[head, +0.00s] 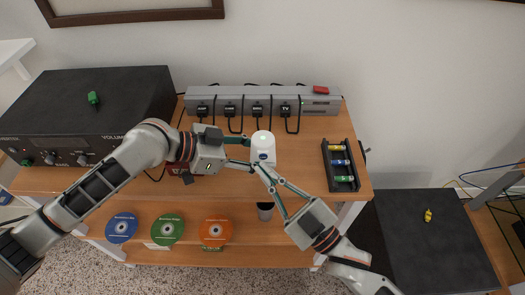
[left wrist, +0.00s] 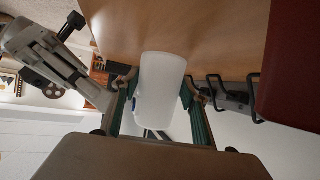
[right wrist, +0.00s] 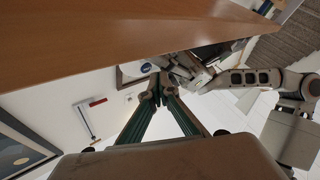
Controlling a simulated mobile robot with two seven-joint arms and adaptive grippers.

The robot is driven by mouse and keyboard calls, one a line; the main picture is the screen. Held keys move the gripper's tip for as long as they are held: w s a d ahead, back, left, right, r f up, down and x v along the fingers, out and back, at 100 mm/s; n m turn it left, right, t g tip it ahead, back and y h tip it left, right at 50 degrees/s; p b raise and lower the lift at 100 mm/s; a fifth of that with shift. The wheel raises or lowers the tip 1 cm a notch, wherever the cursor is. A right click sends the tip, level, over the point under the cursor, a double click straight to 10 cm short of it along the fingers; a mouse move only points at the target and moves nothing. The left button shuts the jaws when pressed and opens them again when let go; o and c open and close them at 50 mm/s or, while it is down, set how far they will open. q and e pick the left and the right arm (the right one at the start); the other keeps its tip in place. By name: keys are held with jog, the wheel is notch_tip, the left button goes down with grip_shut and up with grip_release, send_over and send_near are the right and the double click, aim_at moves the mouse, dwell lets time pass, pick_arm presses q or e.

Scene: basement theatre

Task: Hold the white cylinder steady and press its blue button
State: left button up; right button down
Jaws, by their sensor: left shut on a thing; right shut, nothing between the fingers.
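The white cylinder (head: 264,147) stands upright on the wooden shelf, with a small green light on top. Its blue button (head: 262,157) faces the shelf's front edge. In the left wrist view the cylinder (left wrist: 162,80) sits between my left fingers, and the blue button (left wrist: 134,103) shows at its side. My left gripper (head: 252,151) is shut on the cylinder from the left. My right gripper (head: 258,166) is shut and empty, fingertips just in front of the button. The right wrist view shows these fingertips (right wrist: 158,90) close below the button; I cannot tell whether they touch.
A grey power strip (head: 230,97) with plugs and cables lies behind. A black battery charger (head: 326,160) is to the right. A black amplifier (head: 135,90) stands at left. Several discs (head: 168,228) and a small dark cup (head: 265,211) are on the lower shelf.

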pick_arm(q)
jog(key=shift+a, duration=0.1)
pick_arm(e)
jog(key=shift+s, duration=2.95)
pick_arm(q)
jog(key=o, duration=1.3)
jog(key=v, duration=1.1)
jog(key=shift+s+a+r, duration=0.1)
jog(key=shift+a, duration=0.3)
